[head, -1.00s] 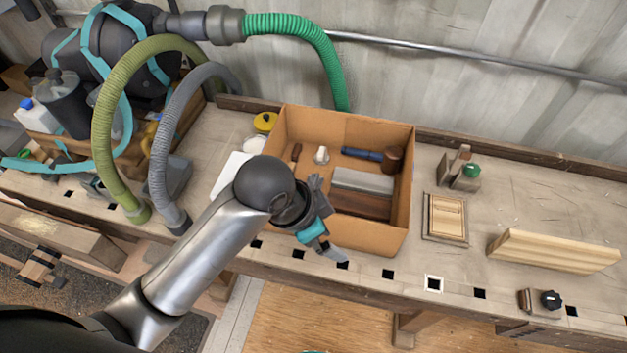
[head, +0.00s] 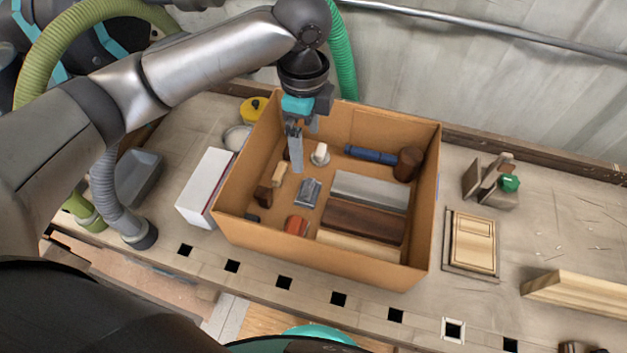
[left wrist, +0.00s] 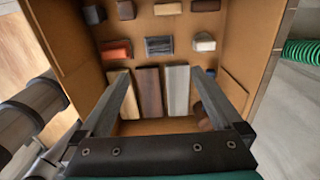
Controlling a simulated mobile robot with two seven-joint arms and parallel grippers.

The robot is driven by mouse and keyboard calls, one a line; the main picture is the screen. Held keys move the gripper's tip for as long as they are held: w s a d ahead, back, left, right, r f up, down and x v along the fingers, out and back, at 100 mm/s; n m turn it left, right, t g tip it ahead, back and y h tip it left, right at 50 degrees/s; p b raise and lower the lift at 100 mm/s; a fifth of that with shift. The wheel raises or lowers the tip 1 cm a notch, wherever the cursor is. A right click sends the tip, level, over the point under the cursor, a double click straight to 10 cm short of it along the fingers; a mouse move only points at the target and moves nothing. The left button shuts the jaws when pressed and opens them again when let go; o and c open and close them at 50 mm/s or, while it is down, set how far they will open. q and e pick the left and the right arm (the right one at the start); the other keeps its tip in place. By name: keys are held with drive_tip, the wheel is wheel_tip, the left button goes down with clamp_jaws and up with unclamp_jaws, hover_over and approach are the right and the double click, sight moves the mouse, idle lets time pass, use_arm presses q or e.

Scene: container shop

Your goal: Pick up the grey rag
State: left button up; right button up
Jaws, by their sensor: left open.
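The grey rag (head: 308,193) appears to be the small grey folded piece lying on the floor of the cardboard box (head: 264,237). It also shows in the left wrist view (left wrist: 159,46), beyond the fingertips. My left gripper (head: 297,160) points down into the box from the back, above and apart from the rag. In the left wrist view its two fingers (left wrist: 163,74) are spread wide with nothing held between them. My right gripper is not in view.
Around the rag lie an orange-red block (head: 297,226), a tan block (head: 278,174), a white-topped piece (head: 320,154), a mallet (head: 408,164) and long grey and brown bars (head: 362,220). The box walls stand on all sides. A white box (head: 205,188) stands to the left.

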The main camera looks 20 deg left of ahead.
use_arm(q)
drive_tip(key=b, duration=0.3)
approach(308, 185)
wheel_tip(308, 185, down, 6)
drive_tip(key=shift+w+a+r, duration=0.1)
drive_tip(key=shift+r, duration=0.15)
wheel_tip(308, 185, down, 5)
drive_tip(key=shift+f+b, duration=0.1)
drive_tip(key=shift+b, duration=0.7)
drive_tip(key=shift+c, duration=0.2)
drive_tip(key=c, duration=1.1)
